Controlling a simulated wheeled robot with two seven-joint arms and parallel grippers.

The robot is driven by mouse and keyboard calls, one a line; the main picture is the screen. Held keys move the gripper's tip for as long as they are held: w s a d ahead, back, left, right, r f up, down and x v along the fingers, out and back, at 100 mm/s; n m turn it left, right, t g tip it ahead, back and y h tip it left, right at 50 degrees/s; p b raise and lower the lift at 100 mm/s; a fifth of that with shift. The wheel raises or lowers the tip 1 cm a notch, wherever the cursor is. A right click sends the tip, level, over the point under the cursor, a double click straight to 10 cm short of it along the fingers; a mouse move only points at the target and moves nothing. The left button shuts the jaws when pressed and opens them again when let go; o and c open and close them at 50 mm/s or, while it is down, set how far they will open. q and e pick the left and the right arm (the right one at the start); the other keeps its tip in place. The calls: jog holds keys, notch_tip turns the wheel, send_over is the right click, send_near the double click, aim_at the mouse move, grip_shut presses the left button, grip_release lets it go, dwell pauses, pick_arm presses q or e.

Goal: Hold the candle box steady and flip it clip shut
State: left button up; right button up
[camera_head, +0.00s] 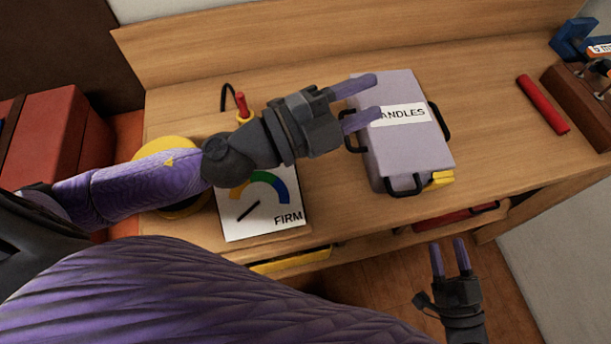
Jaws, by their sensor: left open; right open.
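The candle box (408,149) is a pale lilac box with a white label reading "ANDLES", its first letter hidden by my gripper. It lies on the wooden worktop with dark handles at its left and right sides and a dark clip (403,187) at its front edge. A yellow piece (439,180) shows at its front right corner. My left gripper (369,103) is open, its fingers over the left part of the box; I cannot tell if they touch it. My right gripper (449,257) is open and empty, below the worktop's front edge and apart from the box.
A white dial board (262,222) marked "FIRM" lies left of the box, partly under my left arm. A red stick (542,104) and a brown tool block (580,104) are at right.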

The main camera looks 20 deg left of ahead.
pick_arm(q)
notch_tip(320, 180, down, 8)
jog(key=s+m+g, duration=0.2)
jog(key=m+g, duration=0.3)
jog(key=m, duration=0.5)
jog(key=m+g, duration=0.4)
jog(key=m, duration=0.4)
send_near(394, 195)
jog(key=x, duration=1)
jog(key=shift+w+d+f, duration=0.1)
jog(key=shift+w+f, duration=0.15)
jog(key=shift+f, duration=0.15)
grip_shut()
